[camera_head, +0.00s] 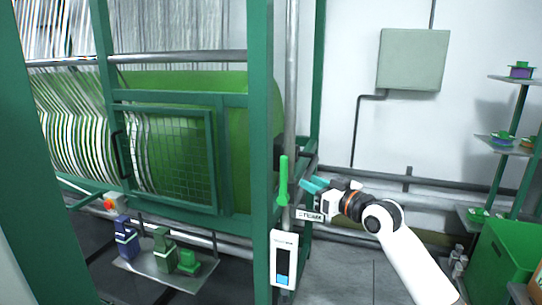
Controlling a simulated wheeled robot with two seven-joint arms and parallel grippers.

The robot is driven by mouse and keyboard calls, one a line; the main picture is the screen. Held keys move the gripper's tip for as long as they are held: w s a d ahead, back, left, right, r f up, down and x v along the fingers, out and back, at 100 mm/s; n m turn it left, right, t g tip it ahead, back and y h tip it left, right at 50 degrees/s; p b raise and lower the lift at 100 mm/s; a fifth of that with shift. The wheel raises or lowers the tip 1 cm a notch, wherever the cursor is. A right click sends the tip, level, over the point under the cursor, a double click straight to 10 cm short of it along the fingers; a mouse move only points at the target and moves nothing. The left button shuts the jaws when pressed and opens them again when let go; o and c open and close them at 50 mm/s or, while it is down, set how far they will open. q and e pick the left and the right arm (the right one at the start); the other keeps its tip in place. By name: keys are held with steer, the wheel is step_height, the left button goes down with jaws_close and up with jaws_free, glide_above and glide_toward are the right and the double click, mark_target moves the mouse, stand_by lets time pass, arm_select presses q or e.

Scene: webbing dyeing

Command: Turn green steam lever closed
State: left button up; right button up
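My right gripper (308,185), with teal fingers, comes in from the right and points left at the lever. A small gap shows between its fingertips and the lever. Its fingers overlap in this view, so I cannot tell how far apart they are. My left gripper is not in view.
The green machine frame (262,120) and mesh door (172,158) lie left of the lever. A white gauge panel (284,258) hangs below it. A green bin (505,255) and shelves (512,148) are at right.

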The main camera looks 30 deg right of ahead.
mark_target(286, 168)
steer(key=w+p, duration=0.1)
steer(key=w+a+r+p, duration=0.1)
steer(key=w, duration=0.1)
steer(key=w+p, duration=0.1)
steer(key=shift+w+a+r, duration=0.2)
steer(key=shift+w+r, duration=0.2)
steer(key=w, duration=0.2)
steer(key=w+p, duration=0.1)
steer(key=w, duration=0.1)
steer(key=w+p, duration=0.1)
steer(key=w, duration=0.1)
steer(key=shift+a+f, duration=0.2)
steer(key=shift+f, duration=0.15)
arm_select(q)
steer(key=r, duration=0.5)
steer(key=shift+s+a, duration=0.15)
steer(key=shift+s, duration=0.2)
arm_select(e)
steer(key=shift+w+f, duration=0.1)
jaws_close()
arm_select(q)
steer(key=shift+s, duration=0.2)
